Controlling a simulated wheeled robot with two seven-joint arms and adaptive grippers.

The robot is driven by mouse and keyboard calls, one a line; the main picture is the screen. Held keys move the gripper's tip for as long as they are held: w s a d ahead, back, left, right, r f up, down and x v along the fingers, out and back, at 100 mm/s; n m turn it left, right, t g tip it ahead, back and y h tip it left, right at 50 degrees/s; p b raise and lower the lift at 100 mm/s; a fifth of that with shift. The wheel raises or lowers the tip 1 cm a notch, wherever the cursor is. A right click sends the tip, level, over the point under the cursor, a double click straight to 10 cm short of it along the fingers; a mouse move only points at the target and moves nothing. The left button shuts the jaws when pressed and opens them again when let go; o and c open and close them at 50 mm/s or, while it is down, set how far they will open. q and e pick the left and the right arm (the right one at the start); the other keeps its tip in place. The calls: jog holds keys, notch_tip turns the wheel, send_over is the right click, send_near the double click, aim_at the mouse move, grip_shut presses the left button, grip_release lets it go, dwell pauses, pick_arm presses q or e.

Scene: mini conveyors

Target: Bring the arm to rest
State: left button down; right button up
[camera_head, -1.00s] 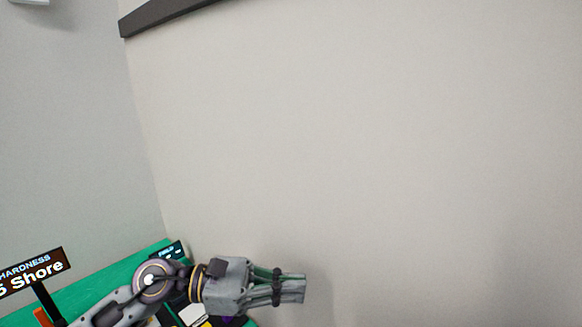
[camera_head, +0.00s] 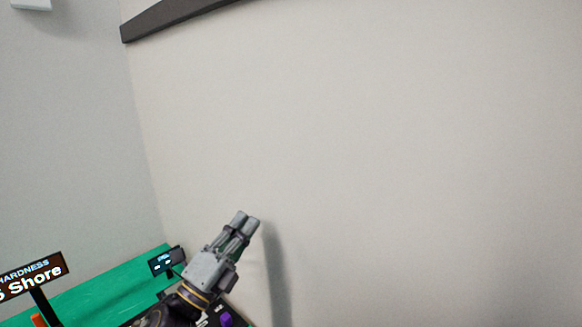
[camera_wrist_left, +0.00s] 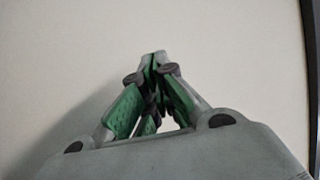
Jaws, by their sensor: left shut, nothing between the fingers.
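My left gripper (camera_head: 246,217) points up and a little to the right in front of the pale wall in the head view. Its grey fingers lie close together and hold nothing. In the left wrist view the fingertips (camera_wrist_left: 155,58) meet, with green pads along the inner sides. My right gripper is in neither view.
A green table top (camera_head: 110,288) shows at the lower left. A black sign reading "Shore" (camera_head: 32,276) and a small dark display (camera_head: 167,262) stand there. A purple item (camera_head: 227,320) shows beside my wrist. The wall (camera_head: 400,150) fills the right; a dark bar (camera_head: 180,12) crosses its top.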

pick_arm(q)
jog(key=a+f+n+g+y, duration=0.2)
jog(key=a+f+n+y, duration=0.4)
jog(key=f+n, duration=0.35)
jog(key=a+f+n+g+y, duration=0.3)
jog(key=a+f+n+y, duration=0.4)
jog(key=f, duration=0.3)
jog(key=s+f+n+g, duration=0.9)
jog(key=s+f+g, duration=0.2)
jog(key=s+f, duration=0.85)
notch_tip(320, 180, down, 31)
jog(key=s+g+p, duration=0.2)
jog(key=s+p, duration=0.1)
jog(key=s+a+f+p, duration=0.1)
jog(key=s+f, duration=0.7)
jog(key=s, duration=0.2)
jog(key=s+a+f+p, duration=0.1)
jog(key=s+a+f, duration=0.1)
jog(key=s+f, duration=0.7)
jog(key=s+m, duration=0.1)
jog(key=s, duration=0.1)
jog(key=shift+s+a+g+h, duration=0.2)
jog(key=shift+s+g+h, duration=0.1)
jog(key=shift+g, duration=0.1)
